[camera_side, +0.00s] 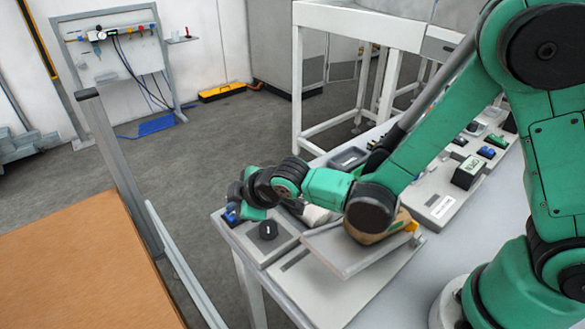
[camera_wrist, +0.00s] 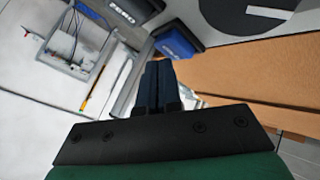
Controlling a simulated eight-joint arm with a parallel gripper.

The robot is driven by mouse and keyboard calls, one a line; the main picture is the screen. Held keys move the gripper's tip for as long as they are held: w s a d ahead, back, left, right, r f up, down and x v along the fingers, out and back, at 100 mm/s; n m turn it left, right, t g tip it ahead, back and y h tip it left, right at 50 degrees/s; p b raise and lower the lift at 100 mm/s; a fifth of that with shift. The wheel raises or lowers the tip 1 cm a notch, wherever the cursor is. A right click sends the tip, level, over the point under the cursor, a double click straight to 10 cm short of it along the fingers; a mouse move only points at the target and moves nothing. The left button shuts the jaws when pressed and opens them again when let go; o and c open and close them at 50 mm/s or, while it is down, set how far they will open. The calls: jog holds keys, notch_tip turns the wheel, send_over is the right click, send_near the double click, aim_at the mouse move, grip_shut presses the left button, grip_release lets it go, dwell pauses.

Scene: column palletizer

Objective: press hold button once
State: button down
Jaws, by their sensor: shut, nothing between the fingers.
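My gripper (camera_wrist: 157,66) is shut and empty, its two dark fingers side by side. In the side view my gripper (camera_side: 238,198) is low over the left end of the grey control panel (camera_side: 285,243). A blue button block (camera_wrist: 178,41) is just beyond the fingertips, slightly right; contact cannot be told. The blue block also shows in the side view (camera_side: 230,216), partly covered by my gripper. A dark block (camera_wrist: 128,8) with white lettering is at the wrist view's top; I cannot read it surely. Which one is the hold button is unclear.
A tilted grey panel (camera_side: 340,262) lies under my arm on the light table. More small blocks, blue, green and black (camera_side: 468,170), stand farther right. A grey post (camera_side: 120,170) and an orange-brown surface (camera_side: 75,260) are left of the table. Open floor lies behind.

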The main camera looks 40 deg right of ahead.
jog(key=shift+f, duration=0.5)
dwell(0.4)
jog(key=shift+r, duration=0.95)
jog(key=shift+r, duration=0.1)
jog(key=shift+r, duration=2.4)
